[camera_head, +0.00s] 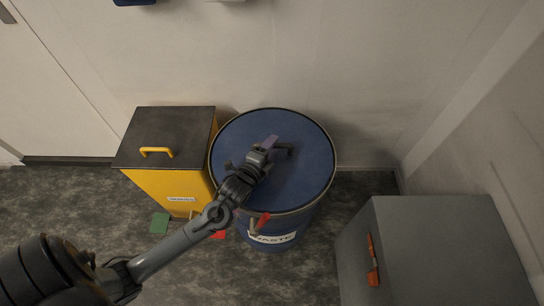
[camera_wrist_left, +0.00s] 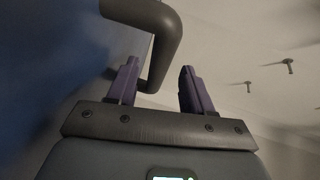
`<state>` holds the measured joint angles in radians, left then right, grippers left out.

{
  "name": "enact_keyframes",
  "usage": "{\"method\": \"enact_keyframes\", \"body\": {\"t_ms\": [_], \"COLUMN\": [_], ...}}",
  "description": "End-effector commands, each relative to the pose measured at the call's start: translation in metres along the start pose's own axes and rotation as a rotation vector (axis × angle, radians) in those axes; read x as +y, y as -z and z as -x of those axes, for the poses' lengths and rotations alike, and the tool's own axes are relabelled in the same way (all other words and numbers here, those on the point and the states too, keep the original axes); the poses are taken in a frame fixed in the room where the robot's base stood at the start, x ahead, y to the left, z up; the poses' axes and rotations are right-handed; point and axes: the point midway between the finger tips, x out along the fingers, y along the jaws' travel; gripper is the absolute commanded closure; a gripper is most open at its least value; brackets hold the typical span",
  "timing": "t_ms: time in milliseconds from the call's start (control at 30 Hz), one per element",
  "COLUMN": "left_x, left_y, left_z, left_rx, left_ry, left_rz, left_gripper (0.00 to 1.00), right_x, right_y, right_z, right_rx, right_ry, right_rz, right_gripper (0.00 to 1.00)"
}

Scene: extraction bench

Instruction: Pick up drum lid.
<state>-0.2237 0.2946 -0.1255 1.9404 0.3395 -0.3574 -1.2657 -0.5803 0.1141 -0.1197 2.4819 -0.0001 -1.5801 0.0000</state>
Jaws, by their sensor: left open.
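The drum lid (camera_head: 308,172) is a round blue disc on top of the blue drum (camera_head: 292,226), which has a partly visible "WASTE" label. A dark grey handle (camera_head: 285,149) shows on the lid beside my left gripper (camera_head: 272,146). The gripper is over the lid's middle, and its arm hides part of the lid. In the left wrist view, the bent handle bar (camera_wrist_left: 160,48) reaches down between the open purple fingers of the gripper (camera_wrist_left: 158,88), with a gap towards the right finger. I cannot tell whether the left finger touches it. My right gripper is out of view.
A yellow bin (camera_head: 168,189) with a dark lid stands close at the drum's left. A grey cabinet (camera_head: 445,250) with an orange handle stands at the right. A red lever (camera_head: 262,222) is at the drum's front rim. A green card (camera_head: 159,223) lies on the floor.

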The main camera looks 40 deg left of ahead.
Motion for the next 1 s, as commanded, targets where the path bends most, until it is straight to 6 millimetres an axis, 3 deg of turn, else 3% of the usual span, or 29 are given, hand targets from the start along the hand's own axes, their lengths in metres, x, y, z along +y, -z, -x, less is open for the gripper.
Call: {"method": "enact_keyframes", "body": {"t_ms": [100,233,600,900,1000], "left_x": [0.008,0.005,0.004,0.004,0.004], "left_y": [-0.003,-0.002,-0.002,-0.002,-0.002], "left_z": [-0.018,-0.032,-0.038,-0.037,-0.037], "left_rx": [0.000,0.000,0.000,0.000,0.000], "left_ry": [0.002,0.002,0.000,0.000,0.000], "left_rz": [0.001,0.002,0.001,0.001,0.001], "left_gripper": [0.49,0.49,0.51,0.97,1.00], "right_x": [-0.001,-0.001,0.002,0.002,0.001], "right_y": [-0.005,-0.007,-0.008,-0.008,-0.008], "right_z": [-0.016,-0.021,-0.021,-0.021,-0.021], "right_rx": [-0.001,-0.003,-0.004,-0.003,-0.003], "right_ry": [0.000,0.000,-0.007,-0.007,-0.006], "right_rz": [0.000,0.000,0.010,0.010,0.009], "right_gripper": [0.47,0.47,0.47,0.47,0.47]}}
